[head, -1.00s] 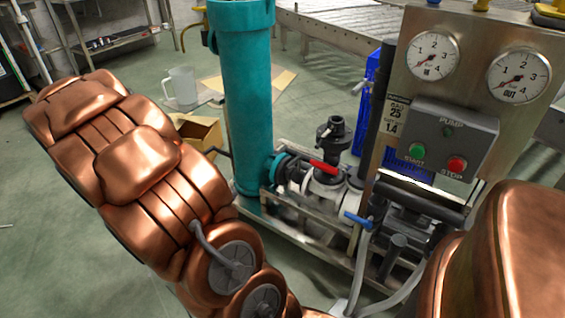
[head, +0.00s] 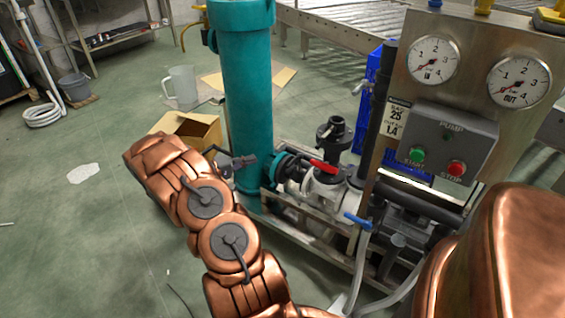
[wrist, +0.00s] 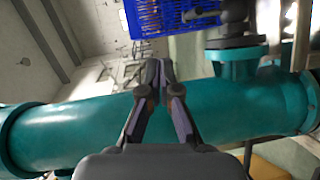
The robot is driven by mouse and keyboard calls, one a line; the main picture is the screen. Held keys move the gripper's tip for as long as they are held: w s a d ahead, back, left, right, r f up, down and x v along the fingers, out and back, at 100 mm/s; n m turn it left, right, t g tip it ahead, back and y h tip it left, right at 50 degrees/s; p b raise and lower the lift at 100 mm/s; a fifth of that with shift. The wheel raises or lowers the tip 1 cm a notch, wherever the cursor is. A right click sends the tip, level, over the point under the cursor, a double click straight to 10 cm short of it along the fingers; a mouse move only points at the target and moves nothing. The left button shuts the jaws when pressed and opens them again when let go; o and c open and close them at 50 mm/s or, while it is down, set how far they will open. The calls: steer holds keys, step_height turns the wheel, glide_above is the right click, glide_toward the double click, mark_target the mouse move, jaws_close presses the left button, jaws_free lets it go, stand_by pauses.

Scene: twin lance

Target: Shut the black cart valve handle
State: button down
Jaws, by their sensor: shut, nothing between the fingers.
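The cart's black valve part (head: 335,132) stands upright on the pipework, right of the teal column; which piece of it is the handle is hard to tell. A black fitting with a bar on top also shows at upper right in the wrist view (wrist: 235,42). My gripper (head: 248,160) is at the left side of the teal column in the head view, apart from the black valve. In the wrist view my gripper (wrist: 160,68) is shut and empty, its fingertips in front of the teal column.
The teal column (head: 248,90) stands between my gripper and the black valve. A red handle (head: 323,167) and a blue handle (head: 357,219) sit lower on the cart. A gauge panel (head: 450,95) is at right. A cardboard box (head: 190,128) and a jug (head: 182,85) are behind.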

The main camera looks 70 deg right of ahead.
steer(key=w+d+f+t+h, duration=0.1)
steer(key=d+f, duration=0.3)
steer(key=f, duration=0.2)
steer(key=s+d+f+b, duration=0.1)
steer(key=s+d+b, duration=0.2)
steer(key=s+d, duration=0.4)
steer(key=shift+s+d+f+b, duration=0.25)
steer(key=shift+s+f+b, duration=0.1)
steer(key=shift+s, duration=0.4)
steer(key=shift+s, duration=0.1)
